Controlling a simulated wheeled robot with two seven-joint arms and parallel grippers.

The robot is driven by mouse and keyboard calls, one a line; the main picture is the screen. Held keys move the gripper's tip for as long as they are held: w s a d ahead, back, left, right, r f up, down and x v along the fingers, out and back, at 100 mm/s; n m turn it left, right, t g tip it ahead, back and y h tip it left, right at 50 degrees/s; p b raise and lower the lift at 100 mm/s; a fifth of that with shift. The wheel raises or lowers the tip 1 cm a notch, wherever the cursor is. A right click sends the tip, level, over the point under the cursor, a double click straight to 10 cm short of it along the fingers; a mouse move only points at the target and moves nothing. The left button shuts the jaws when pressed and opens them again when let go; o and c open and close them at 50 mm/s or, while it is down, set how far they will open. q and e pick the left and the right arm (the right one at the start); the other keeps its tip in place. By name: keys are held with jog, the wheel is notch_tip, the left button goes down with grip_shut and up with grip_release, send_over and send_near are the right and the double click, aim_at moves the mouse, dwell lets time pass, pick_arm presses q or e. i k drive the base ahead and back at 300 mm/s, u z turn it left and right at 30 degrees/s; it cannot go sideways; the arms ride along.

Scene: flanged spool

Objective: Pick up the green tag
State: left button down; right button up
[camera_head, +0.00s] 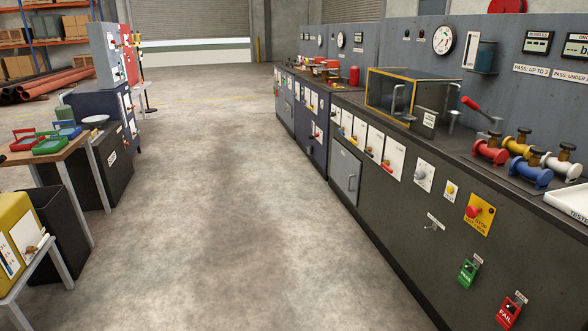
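A green tag (467,273) hangs on the dark front panel of the right-hand bench, low down, under a small white label. A red tag marked FAIL (508,311) hangs to its right and lower, near the bottom edge of the picture. The green tag's lettering is small and seems to read PASS. Neither of my grippers shows in the head view, so nothing is seen touching the green tag.
The bench front also carries a yellow stop panel (478,214) and a small hook-like fitting (433,224). Red, blue and yellow flanged spools stand on top. A wooden table (77,147) with trays and a dark bin (57,234) are at left. The concrete floor (230,200) between is clear.

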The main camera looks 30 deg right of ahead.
aim_at(466, 278)
jog(key=z, duration=0.2)
jog(key=i, duration=2.3)
jog(key=z, duration=1.85)
jog(key=i, duration=1.2)
jog(key=z, duration=1.35)
jog(key=i, duration=0.45)
jog(key=z, duration=0.15)
